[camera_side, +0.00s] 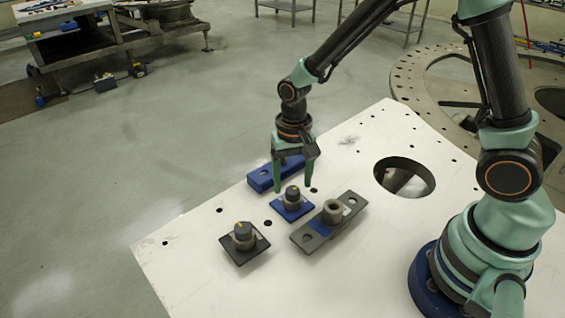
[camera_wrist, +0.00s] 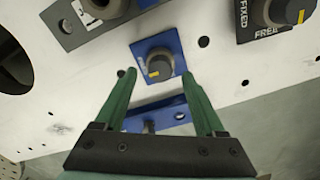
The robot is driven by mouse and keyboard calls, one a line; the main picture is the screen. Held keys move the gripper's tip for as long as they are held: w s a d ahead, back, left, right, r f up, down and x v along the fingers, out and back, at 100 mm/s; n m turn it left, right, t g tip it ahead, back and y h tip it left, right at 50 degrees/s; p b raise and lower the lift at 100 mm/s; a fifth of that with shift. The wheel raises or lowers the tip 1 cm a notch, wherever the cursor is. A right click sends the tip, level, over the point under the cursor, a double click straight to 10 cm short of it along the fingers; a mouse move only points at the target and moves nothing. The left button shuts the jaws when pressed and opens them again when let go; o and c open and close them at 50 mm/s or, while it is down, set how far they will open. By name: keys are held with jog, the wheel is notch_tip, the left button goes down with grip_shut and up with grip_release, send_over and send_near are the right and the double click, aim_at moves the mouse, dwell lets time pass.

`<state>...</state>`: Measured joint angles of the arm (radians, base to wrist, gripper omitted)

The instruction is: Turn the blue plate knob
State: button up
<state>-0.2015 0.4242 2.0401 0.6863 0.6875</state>
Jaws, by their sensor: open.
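The blue plate (camera_side: 293,210) is a small square plate lying on the white work surface, with a dark grey round knob (camera_side: 292,194) standing on it. In the wrist view my gripper (camera_wrist: 156,80) is open and empty, with the fingertips to either side below the knob. I cannot tell whether a finger touches it.
A black plate with a yellow-marked knob (camera_side: 243,233) lies front left; its wrist-view label (camera_wrist: 262,32) reads FIXED and FREE. A grey bar with a ring-shaped part (camera_side: 332,212) lies right of the blue plate. A blue block (camera_side: 264,178) lies behind. A large round hole (camera_side: 404,177) is farther right.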

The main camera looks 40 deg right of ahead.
aim_at(292, 189)
notch_tip(292, 189, up, 10)
jog(key=shift+r, duration=0.2)
dwell(0.3)
jog(key=s+d+r+n+t, duration=0.5)
jog(key=s+d+r, duration=0.2)
jog(key=s+r, duration=0.1)
jog(key=shift+d+r+n+t, duration=0.3)
jog(key=shift+r+t, duration=0.1)
jog(key=shift+r, duration=0.2)
dwell(0.5)
